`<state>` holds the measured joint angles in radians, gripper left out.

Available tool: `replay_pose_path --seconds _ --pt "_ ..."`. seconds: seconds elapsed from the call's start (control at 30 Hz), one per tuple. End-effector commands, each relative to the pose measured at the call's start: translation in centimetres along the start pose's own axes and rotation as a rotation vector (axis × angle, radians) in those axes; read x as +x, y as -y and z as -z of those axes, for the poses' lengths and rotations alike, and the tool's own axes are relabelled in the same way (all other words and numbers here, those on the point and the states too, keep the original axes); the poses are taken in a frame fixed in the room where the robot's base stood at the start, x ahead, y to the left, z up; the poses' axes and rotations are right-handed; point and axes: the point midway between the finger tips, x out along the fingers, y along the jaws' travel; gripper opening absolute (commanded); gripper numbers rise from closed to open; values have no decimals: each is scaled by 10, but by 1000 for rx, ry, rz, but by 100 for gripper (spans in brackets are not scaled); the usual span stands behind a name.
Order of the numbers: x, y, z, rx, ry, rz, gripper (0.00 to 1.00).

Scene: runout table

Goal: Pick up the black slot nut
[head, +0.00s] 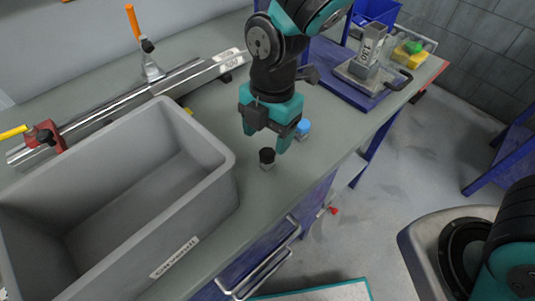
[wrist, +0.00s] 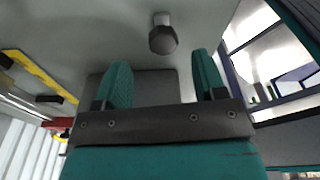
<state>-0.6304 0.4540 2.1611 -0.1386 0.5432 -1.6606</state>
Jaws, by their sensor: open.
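The black slot nut (head: 266,156), a small piece with a black top and a paler metal lower part, stands on the grey table just right of the grey bin. My gripper (head: 266,142) is open above the table, behind and slightly above the nut, with nothing seen between its fingers. In the wrist view, my gripper (wrist: 161,70) shows two teal fingers spread apart. A dark-headed piece with a pale stem, apparently the nut (wrist: 163,40), lies beyond the fingertips, between their lines.
A similar blue-topped piece (head: 303,127) stands close to my gripper's right finger. The large grey bin (head: 228,172) is to the left. A metal rail (head: 130,97) with clamps runs behind. A metal fixture (head: 366,72) stands at the far right. The table's front edge is near the nut.

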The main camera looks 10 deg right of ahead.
Motion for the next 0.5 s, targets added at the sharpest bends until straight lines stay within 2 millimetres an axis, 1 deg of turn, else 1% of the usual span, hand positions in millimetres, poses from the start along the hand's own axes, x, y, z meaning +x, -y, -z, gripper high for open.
replay_pose_path --seconds 0.03,0.1,0.27,0.5 --pt "7 0 0 0 -1 3 64" --pt "14 0 0 -1 0 1 64" --pt "24 1 0 0 -1 1 64" --pt "59 4 -2 -1 -1 3 64"
